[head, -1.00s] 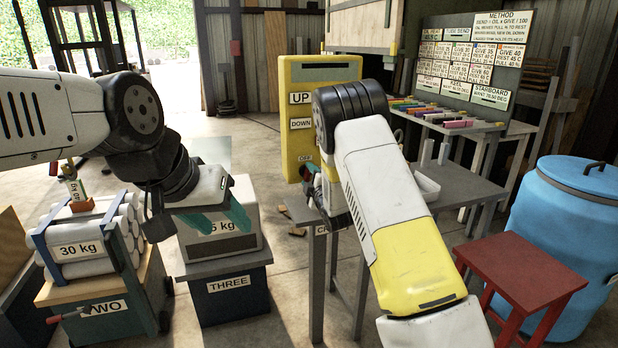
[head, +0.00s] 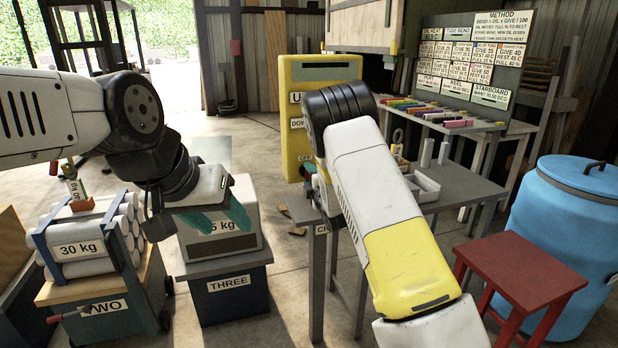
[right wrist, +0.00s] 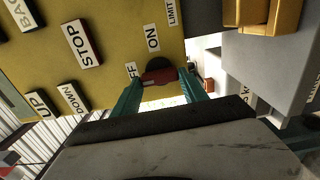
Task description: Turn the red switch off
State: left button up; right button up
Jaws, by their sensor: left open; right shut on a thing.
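The red switch (right wrist: 160,77) is on the yellow panel (right wrist: 115,55) in the right wrist view, with a dark round base behind it. The ON label (right wrist: 152,38) is above it and the OFF label (right wrist: 131,70), partly hidden, is to its left. My right gripper (right wrist: 163,85) is shut on the switch, with a teal finger on either side. In the head view my right forearm covers part of the yellow panel (head: 293,72), and the right gripper is mostly hidden. My left gripper (head: 218,220) is open and empty, away from the panel.
UP, DOWN and STOP buttons (right wrist: 80,43) are on the same panel. A grey table (head: 455,188) with a white tray (head: 424,188) stands beside my right arm. A red stool (head: 520,270) and a blue barrel (head: 570,230) are at the right. A weight-bearing stand marked THREE (head: 228,290) is below my left gripper.

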jog(key=o, duration=1.4)
jog(key=v, duration=0.8)
jog(key=s+d+r+m+g+h, duration=0.45)
jog(key=s+d+r+m, duration=0.5)
jog(key=m, duration=0.25)
jog(key=s+r+m+g, duration=0.1)
jog(key=s+m+g, duration=0.1)
jog(key=s, duration=0.7)
jog(key=s+d+r+m+g, duration=0.1)
jog(key=s+m, duration=0.3)
jog(key=s, duration=0.6)
jog(key=s+d+r+m+g+y, duration=0.1)
jog(key=s+r+m+g, duration=0.2)
jog(key=s, duration=0.7)
jog(key=shift+s+d+g, duration=0.15)
jog(key=shift+s+g, duration=0.1)
